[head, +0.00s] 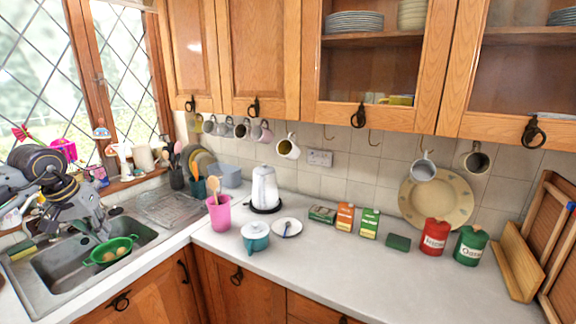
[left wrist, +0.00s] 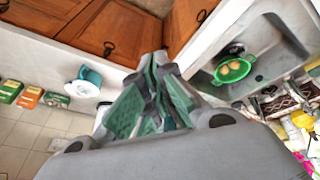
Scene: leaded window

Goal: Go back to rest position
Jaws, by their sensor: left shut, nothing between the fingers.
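My left gripper (head: 100,226) comes in from the left in the head view, above the sink (head: 70,268). In the left wrist view the left gripper (left wrist: 158,62) has its fingers together, with nothing between them. A green colander (head: 111,251) with round tan items in it sits at the sink just below and right of the gripper. The colander also shows in the left wrist view (left wrist: 235,72), apart from the fingers. My right gripper is in neither view.
The counter (head: 330,270) holds a pink cup (head: 219,213), a teal pot (head: 255,237), a white kettle (head: 265,188), a saucer (head: 287,228), several boxes, a red canister (head: 433,237) and a green canister (head: 470,245). Mugs hang under the wall cabinets (head: 262,60). The counter's front is clear.

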